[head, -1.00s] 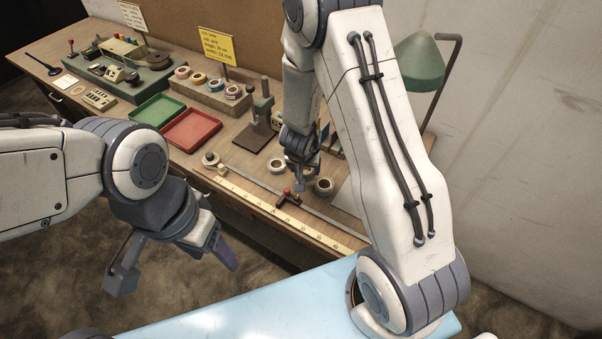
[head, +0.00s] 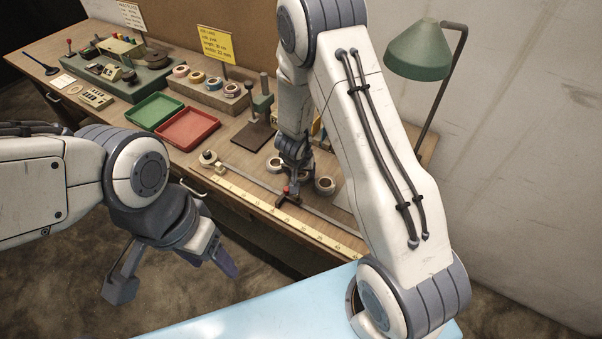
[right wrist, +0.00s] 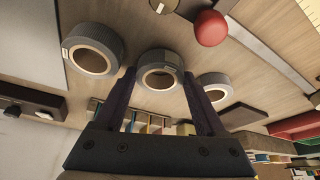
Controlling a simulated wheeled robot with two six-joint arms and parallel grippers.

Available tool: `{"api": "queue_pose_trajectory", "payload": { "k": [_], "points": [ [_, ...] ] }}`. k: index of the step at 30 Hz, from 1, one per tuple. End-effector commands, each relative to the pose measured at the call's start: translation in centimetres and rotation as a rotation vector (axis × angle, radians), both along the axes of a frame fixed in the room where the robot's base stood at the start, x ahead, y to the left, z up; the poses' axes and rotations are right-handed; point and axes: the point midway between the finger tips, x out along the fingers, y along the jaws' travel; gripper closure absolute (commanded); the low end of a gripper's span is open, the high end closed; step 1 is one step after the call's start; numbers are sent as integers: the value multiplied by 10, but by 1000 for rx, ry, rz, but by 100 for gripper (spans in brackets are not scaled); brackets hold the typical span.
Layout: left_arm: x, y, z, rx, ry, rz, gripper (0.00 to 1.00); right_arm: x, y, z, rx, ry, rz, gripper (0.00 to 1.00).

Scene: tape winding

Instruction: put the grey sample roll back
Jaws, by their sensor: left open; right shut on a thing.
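In the right wrist view three grey rolls lie in a row: a left roll (right wrist: 109,42), a middle roll (right wrist: 161,57) and a right roll (right wrist: 223,81). My right gripper (right wrist: 160,72) has its fingers on either side of the middle roll and is shut on it. In the head view my right gripper (head: 292,178) is low over the bench, between a roll (head: 276,166) and another roll (head: 325,186). The held roll is mostly hidden there. My left gripper (head: 172,274) is open and empty, in front of the bench.
A ruler strip (head: 290,218) and a red-knobbed slider (head: 287,189) lie close to my right gripper. A red tray (head: 188,130), a green tray (head: 154,111) and a rack with coloured rolls (head: 207,90) stand further left. A green lamp (head: 420,52) stands right.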

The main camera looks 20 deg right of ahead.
Motion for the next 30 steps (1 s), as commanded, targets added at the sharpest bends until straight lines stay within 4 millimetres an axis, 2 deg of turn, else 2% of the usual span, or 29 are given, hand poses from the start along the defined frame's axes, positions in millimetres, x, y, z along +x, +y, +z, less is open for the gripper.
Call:
{"api": "queue_pose_trajectory", "payload": {
  "k": [3, 4, 5, 13, 17, 30],
  "points": [
    [0, 0, -3, 0, 0, 0, 36, 0, 0, -4, 0, 0, 0, 88],
    [0, 0, -2, 0, 0, 0, 36, 0, 0, -3, 0, 0, 0, 20],
    [0, 0, -2, 0, 0, 0, 36, 0, 0, -3, 0, 0, 0, 15],
    [0, 0, -2, 0, 0, 0, 36, 0, 0, -3, 0, 0, 0, 15],
    [0, 0, 4, 0, 0, 0, 36, -1, 1, 6, 0, -1, 0, 15],
    [0, 0, 48, 0, 0, 1, 36, -30, 18, 89, 0, -1, 1, 15]
  ]
}}
